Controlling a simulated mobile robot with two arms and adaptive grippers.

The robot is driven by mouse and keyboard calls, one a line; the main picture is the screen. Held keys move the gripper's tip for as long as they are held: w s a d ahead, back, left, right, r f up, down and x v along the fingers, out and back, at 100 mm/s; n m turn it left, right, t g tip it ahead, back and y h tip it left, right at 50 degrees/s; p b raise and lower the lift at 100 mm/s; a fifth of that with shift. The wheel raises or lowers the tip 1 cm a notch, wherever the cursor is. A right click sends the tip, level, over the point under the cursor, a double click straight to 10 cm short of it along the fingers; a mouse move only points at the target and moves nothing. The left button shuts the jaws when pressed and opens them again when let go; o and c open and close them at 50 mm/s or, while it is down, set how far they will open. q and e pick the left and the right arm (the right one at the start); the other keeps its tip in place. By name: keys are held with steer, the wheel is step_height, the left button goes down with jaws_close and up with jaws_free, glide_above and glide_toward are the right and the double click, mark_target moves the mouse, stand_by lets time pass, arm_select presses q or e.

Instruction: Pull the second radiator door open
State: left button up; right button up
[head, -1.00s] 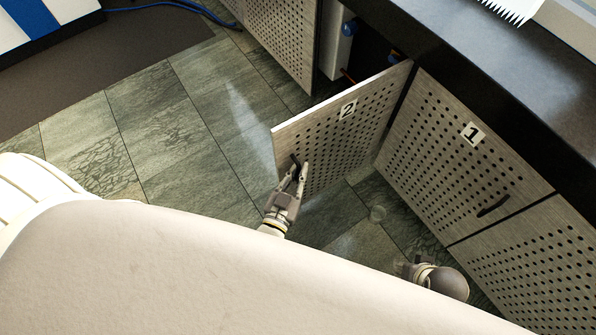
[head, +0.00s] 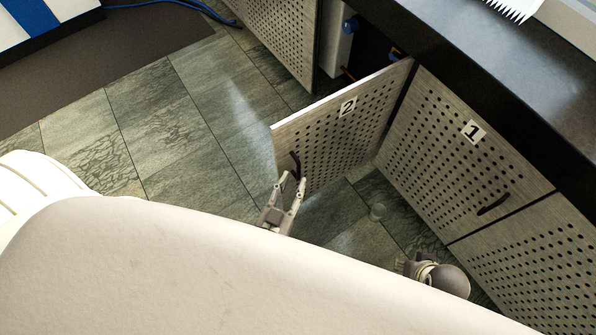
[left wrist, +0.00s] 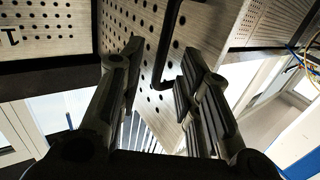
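The second radiator door (head: 345,130), a perforated panel marked 2, stands swung out from the cabinet front, with a dark opening behind it. Its black handle (head: 295,165) is near the free edge. My left gripper (head: 291,180) is open just below and in front of the handle, with the fingers apart and empty. In the left wrist view the open fingers (left wrist: 157,75) point toward the door (left wrist: 140,25), and the black handle (left wrist: 167,45) shows between and beyond them. My right gripper is not clearly visible; only a rounded part of that arm shows at lower right.
Door 1 (head: 455,150) is closed beside door 2, under the dark countertop (head: 480,60). A white unit with a blue knob (head: 349,27) shows inside the opening. The tiled floor (head: 170,130) left of door 2 is clear.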

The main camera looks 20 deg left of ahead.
arm_select(q)
steer(key=s, duration=0.6)
steer(key=shift+s, duration=0.4)
steer(key=w+a+f+m+g+h, duration=0.1)
steer(key=w+a+f+g, duration=0.1)
steer(key=w+f+g, duration=0.4)
steer(key=s+a+r+g+y, duration=0.1)
steer(key=s+a+r+g, duration=0.3)
steer(key=s+g, duration=0.5)
steer(key=s+f+m+g+p, duration=0.1)
steer(key=s+f+p, duration=0.7)
steer(key=p, duration=0.4)
arm_select(e)
steer(key=s+f+g, duration=0.1)
steer(key=s+f, duration=0.6)
steer(key=f, duration=0.2)
arm_select(q)
steer(key=s+a+f+g+p, duration=0.1)
steer(key=s+a+f+p, duration=0.2)
steer(key=s+p, duration=0.4)
steer(key=s, duration=0.4)
steer(key=shift+s+f, duration=0.15)
steer(key=shift+s, duration=0.15)
arm_select(e)
steer(key=s+d+f+g, duration=0.1)
steer(key=s+d, duration=0.2)
steer(key=s, duration=1)
steer(key=shift+d+f, duration=0.15)
steer(key=shift+f, duration=0.15)
